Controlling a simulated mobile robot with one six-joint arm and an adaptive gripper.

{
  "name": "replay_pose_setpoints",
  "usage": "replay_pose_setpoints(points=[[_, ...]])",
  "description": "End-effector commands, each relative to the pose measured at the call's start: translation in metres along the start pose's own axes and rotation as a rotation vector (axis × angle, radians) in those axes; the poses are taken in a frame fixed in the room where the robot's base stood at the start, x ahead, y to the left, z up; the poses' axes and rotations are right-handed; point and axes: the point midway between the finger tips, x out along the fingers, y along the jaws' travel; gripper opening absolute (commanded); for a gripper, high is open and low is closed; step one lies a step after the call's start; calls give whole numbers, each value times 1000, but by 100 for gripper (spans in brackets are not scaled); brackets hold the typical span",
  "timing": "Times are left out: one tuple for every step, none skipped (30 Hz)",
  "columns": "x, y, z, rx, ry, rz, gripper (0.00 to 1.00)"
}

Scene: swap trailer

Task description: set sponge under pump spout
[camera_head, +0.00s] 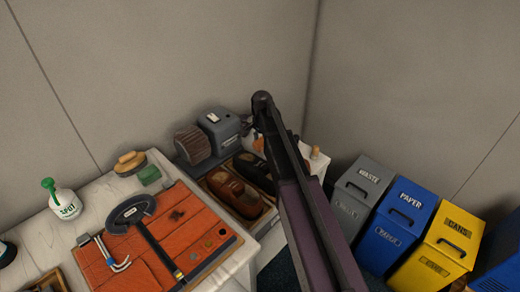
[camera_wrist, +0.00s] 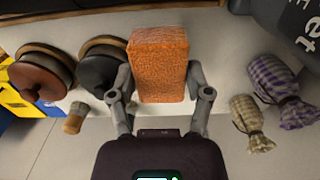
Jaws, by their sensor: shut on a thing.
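An orange, rough-textured sponge (camera_wrist: 158,62) is between the two fingers of my gripper (camera_wrist: 160,85) in the wrist view. The gripper is shut on it, above a pale surface. In the head view the gripper and sponge are hidden behind my dark arm. A white bottle marked "SPOT" (camera_head: 66,206) with a green pump top (camera_head: 49,186) stands upright on the white bench at the left in the head view. It is well left of my arm. I cannot make out its spout clearly.
An orange work mat (camera_head: 178,218) with a dark tool lies on the bench. A green block (camera_head: 149,175) and a brush (camera_head: 129,161) sit behind it. A tray of shoes and a grey machine (camera_head: 222,130) are further right. Bins (camera_head: 402,215) stand right. Tied cloth bundles (camera_wrist: 285,92) lie beside the sponge.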

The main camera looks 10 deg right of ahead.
Motion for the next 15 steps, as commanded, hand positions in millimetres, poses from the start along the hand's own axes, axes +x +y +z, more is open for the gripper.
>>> replay_pose_setpoints(points=[[1, 0, 0, 0, 0, 0, 32], [2, 0, 0, 0, 0, 0, 32], [3, 0, 0, 0, 0, 0, 32], [4, 0, 0, 0, 0, 0, 32], [6, 0, 0, 0, 0, 0, 32], [9, 0, 0, 0, 0, 0, 32], [11, 0, 0, 0, 0, 0, 32], [13, 0, 0, 0, 0, 0, 32], [17, 0, 0, 0, 0, 0, 32], [19, 0, 0, 0, 0, 0, 32], [22, 0, 0, 0, 0, 0, 32], [25, 0, 0, -1, 0, 0, 32], [28, 0, 0, -1, 0, 0, 32], [30, 0, 0, -1, 0, 0, 32], [33, 0, 0, -1, 0, 0, 32]])
